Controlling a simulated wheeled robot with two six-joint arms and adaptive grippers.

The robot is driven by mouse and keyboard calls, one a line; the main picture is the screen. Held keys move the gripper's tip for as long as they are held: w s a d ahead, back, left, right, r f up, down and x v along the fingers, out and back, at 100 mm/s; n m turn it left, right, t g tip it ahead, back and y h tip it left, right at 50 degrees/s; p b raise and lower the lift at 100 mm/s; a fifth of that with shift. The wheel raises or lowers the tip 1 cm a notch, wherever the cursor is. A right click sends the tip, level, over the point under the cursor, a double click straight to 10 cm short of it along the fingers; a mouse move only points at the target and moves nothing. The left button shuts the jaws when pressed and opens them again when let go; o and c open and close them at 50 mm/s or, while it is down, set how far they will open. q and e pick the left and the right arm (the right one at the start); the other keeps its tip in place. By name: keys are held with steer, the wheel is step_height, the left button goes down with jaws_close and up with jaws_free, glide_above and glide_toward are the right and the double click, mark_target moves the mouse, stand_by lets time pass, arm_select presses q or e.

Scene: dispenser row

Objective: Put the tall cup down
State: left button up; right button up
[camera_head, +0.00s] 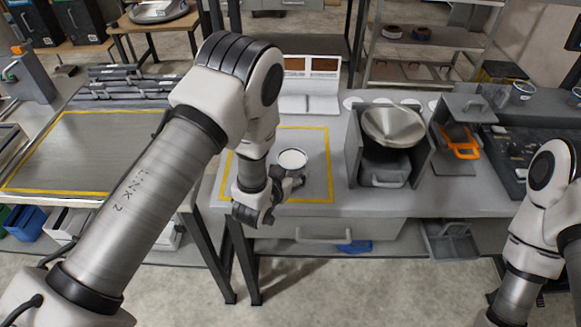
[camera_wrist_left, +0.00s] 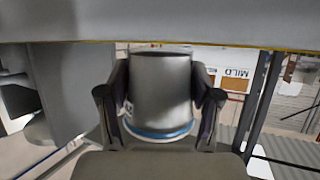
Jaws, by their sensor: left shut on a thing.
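The tall cup (camera_head: 292,159) shows its pale round mouth inside the yellow-outlined area of the bench in the head view. My left gripper (camera_head: 290,184) is at its near side, shut on it. In the left wrist view, which looks upside down, the tall cup (camera_wrist_left: 160,92) is a grey tapered body with a blue band near its rim. The two fingers of my left gripper (camera_wrist_left: 160,105) are on either side of it. The cup looks upright. I cannot tell whether its base touches the bench. My right gripper is out of view.
The yellow outline (camera_head: 330,165) marks bare bench around the cup. A dispenser with a metal funnel (camera_head: 393,126) stands to the right. A white stand with brown panels (camera_head: 309,88) is behind. An orange-handled unit (camera_head: 460,142) is farther right. The bench's front edge is close to my gripper.

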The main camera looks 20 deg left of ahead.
arm_select(q)
steer(key=shift+w+f, duration=0.15)
steer(key=shift+f, duration=0.15)
steer(key=o, duration=1.1)
steer(key=shift+s+f+b, duration=0.1)
steer(key=shift+s+b, duration=0.1)
steer(key=shift+b, duration=0.1)
steer(key=o, duration=0.4)
steer(key=shift+c, duration=0.2)
steer(key=shift+w, duration=0.1)
